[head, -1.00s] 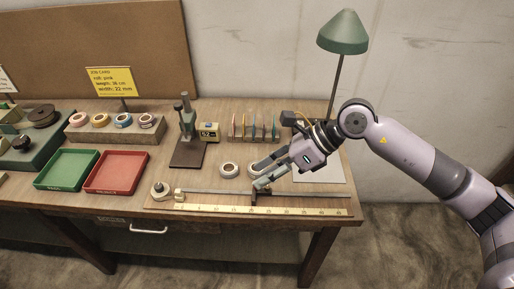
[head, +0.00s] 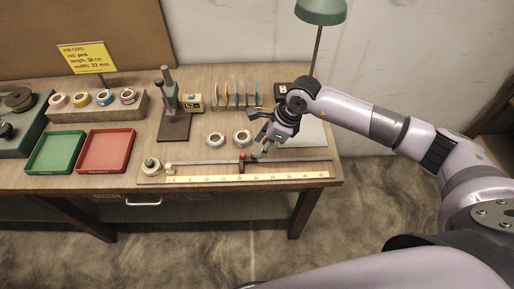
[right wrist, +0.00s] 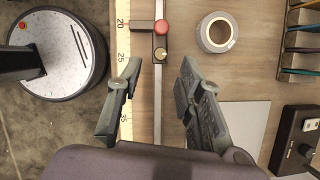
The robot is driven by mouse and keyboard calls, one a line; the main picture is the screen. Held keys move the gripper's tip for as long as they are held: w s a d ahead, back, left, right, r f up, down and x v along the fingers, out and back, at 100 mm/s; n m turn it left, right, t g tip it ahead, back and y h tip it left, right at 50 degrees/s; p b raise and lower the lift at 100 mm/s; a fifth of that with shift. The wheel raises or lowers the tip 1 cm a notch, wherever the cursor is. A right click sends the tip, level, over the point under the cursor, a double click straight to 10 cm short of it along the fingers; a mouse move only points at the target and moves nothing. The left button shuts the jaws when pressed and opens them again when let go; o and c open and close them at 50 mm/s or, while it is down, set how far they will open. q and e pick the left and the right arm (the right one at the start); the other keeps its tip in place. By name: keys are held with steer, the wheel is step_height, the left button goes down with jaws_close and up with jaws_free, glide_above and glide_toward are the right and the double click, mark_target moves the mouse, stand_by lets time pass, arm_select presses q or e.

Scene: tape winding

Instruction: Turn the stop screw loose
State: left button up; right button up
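The stop (head: 241,166) is a small dark block on the thin metal rail (head: 205,162) beside the yellow ruler. In the right wrist view the stop block (right wrist: 160,41) carries a red round knob (right wrist: 161,27) and a smaller brass-coloured knob (right wrist: 160,54). Neither is labelled, so I cannot tell which is the stop screw. My right gripper (head: 258,131) is just right of and behind the stop in the head view. In the right wrist view my right gripper (right wrist: 158,68) is wide open and empty, its fingers astride the rail line, with the knobs ahead of the tips. My left gripper is not in view.
The ruler (head: 250,177) runs along the table's front. Red (head: 106,152) and green trays stand left. A dark box (right wrist: 298,139) is on the right.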

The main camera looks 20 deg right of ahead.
mark_target(254, 155)
steer(key=shift+p+x, duration=0.3)
steer(key=shift+x, duration=2)
steer(key=shift+r, duration=0.1)
jaws_close()
